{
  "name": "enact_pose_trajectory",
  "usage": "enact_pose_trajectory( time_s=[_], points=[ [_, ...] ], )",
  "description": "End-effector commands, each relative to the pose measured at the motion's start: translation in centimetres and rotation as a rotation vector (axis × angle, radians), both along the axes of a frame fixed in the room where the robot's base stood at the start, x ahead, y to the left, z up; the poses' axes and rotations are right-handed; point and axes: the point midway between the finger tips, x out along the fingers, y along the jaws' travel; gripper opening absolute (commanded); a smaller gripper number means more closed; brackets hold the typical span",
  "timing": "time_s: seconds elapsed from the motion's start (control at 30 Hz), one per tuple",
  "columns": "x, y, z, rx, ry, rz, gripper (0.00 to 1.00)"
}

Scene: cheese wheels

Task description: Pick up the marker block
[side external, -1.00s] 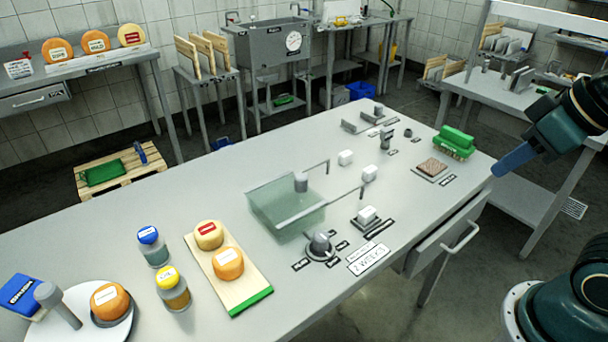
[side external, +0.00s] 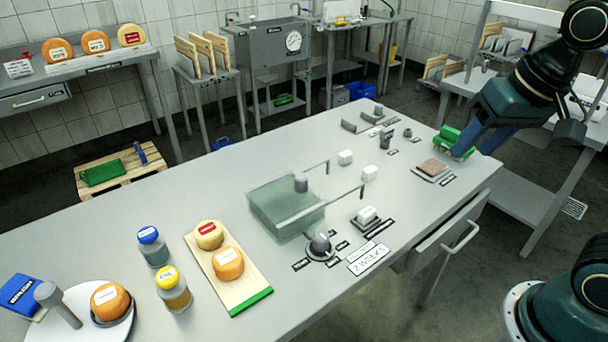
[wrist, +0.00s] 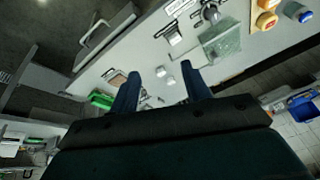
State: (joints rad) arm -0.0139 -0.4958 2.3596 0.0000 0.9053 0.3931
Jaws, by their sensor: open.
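No block is readable as the marker block. Candidates are a white block (side external: 367,214) on a small dark stand near the front edge, and two loose white blocks, one at the back (side external: 345,157) and one nearer (side external: 370,173), on the bench beside the glass tank. My gripper (side external: 474,148) is open, with two blue fingers above the right end of the bench, by the green brush. It is well right of all these white blocks. In the wrist view the spread fingers (wrist: 160,70) show nothing held, with the loose white blocks beyond them.
A glass tank (side external: 286,210) with rails stands mid-bench. A dark knob (side external: 320,244) and a 2 WEEKS sign (side external: 369,258) are at the front. A green brush (side external: 448,138) and a brown pad (side external: 433,167) lie near my gripper. Cheeses on a board (side external: 246,290) are at left.

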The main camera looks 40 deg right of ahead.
Motion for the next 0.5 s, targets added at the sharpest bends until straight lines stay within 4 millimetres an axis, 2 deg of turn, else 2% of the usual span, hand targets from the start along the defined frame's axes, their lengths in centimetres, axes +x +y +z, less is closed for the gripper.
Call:
enact_pose_trajectory(
  time_s=[0.27,0.5],
  points=[
    [4.9,0.4,-1.3,0.101,0.105,-0.297,0.47],
    [9.0,0.8,-3.4,0.162,0.188,-0.564,0.47]
  ],
)
